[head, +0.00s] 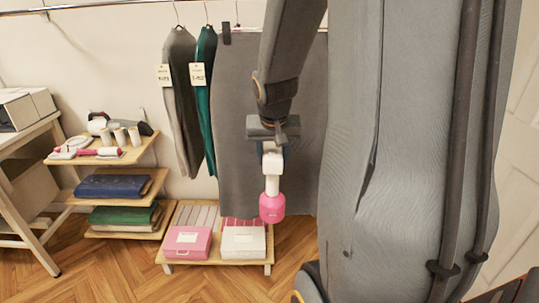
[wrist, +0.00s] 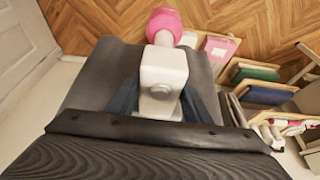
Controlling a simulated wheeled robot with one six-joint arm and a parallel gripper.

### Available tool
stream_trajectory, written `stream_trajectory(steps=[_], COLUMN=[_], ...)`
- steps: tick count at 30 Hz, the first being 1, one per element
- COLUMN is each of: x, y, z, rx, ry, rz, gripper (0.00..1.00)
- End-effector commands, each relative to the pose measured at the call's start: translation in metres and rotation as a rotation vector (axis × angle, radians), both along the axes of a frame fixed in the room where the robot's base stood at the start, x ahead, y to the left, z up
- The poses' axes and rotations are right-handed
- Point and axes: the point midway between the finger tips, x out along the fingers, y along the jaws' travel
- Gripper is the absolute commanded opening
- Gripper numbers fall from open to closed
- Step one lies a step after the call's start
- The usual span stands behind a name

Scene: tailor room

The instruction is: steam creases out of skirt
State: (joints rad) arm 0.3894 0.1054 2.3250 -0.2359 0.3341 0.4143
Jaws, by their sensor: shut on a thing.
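The grey skirt (head: 238,120) hangs flat from a clip on the rail, at the right end of the hanging clothes. Creases are too faint to make out. My gripper (head: 271,148) is shut on a white and pink steamer (head: 271,207), in front of the skirt in the head view. The steamer hangs with its pink end down, near the skirt's hem. In the wrist view the steamer's white body (wrist: 163,82) sits between the fingers of my gripper (wrist: 160,108), with the skirt (wrist: 98,75) behind. I cannot tell whether the steamer touches the cloth.
A grey garment (head: 181,100) and a green one (head: 206,95) with tags hang left of the skirt. A low platform below holds a pink box (head: 187,242) and a white box (head: 244,241). Shelves (head: 110,155) with folded cloth and spools stand left. Wooden floor in front is clear.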

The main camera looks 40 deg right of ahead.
Motion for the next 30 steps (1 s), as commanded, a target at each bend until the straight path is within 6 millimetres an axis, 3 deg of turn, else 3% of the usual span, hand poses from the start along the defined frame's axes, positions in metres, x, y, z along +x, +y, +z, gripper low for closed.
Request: stream_trajectory(steps=[30], x=[-0.028], y=[-0.042], z=[-0.021], rx=[0.0], ry=[-0.001], rz=[-0.001], gripper=[0.0])
